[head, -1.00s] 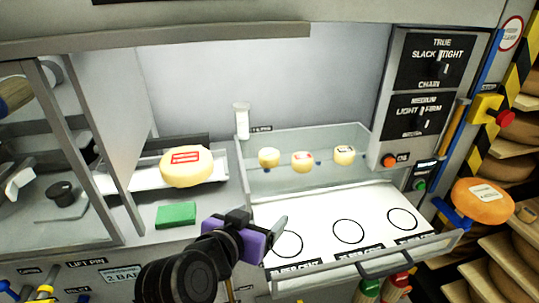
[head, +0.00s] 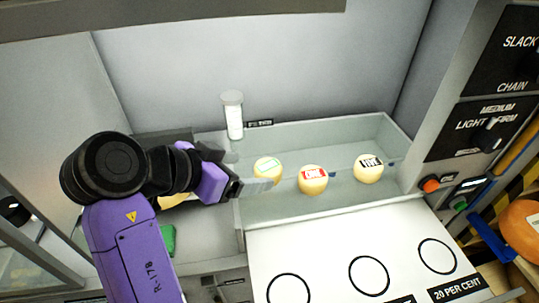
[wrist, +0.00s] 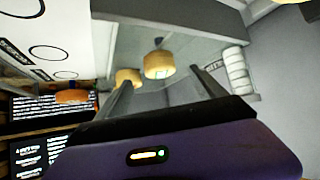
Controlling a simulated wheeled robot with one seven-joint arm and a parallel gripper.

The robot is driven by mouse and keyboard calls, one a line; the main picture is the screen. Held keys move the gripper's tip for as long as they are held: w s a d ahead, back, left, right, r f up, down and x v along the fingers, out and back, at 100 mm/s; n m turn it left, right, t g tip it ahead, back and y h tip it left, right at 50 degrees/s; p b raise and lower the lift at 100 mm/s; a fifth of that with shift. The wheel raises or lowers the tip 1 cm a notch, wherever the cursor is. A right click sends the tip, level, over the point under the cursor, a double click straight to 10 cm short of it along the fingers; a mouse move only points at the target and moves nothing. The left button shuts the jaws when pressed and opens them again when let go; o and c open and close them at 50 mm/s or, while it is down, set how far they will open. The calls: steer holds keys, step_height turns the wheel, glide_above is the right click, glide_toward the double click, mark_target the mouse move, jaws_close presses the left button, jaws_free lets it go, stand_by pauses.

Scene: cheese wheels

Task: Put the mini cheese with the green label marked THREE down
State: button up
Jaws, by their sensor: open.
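The mini cheese with the green-edged label (head: 267,168) sits at the left of a row of three in a pale trough (head: 385,135). Its label wording is too small to read. To its right are a mini cheese with a red ONE label (head: 313,182) and one with a black FIVE label (head: 369,170). My gripper (head: 260,186) is open, its fingers beside the lower left of the green-labelled cheese; contact cannot be told. In the wrist view, two mini cheeses (wrist: 160,66) show beyond the open fingers; their labels cannot be read.
A white panel with several black circles (head: 369,275) lies in front of the trough. A white cylinder (head: 233,118) stands behind it, by the back wall. A green block (head: 168,238) and a larger cheese are mostly hidden by my arm. An orange wheel (head: 522,228) is far right.

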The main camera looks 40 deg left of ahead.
mark_target(264, 168)
steer(key=p+x, duration=0.2)
steer(key=x, duration=0.4)
steer(key=shift+w+d, duration=0.1)
steer(key=shift+w, duration=0.25)
steer(key=shift+w+f, duration=0.4)
steer(key=shift+w, duration=0.05)
steer(key=c, duration=1.7)
steer(key=shift+r, duration=0.2)
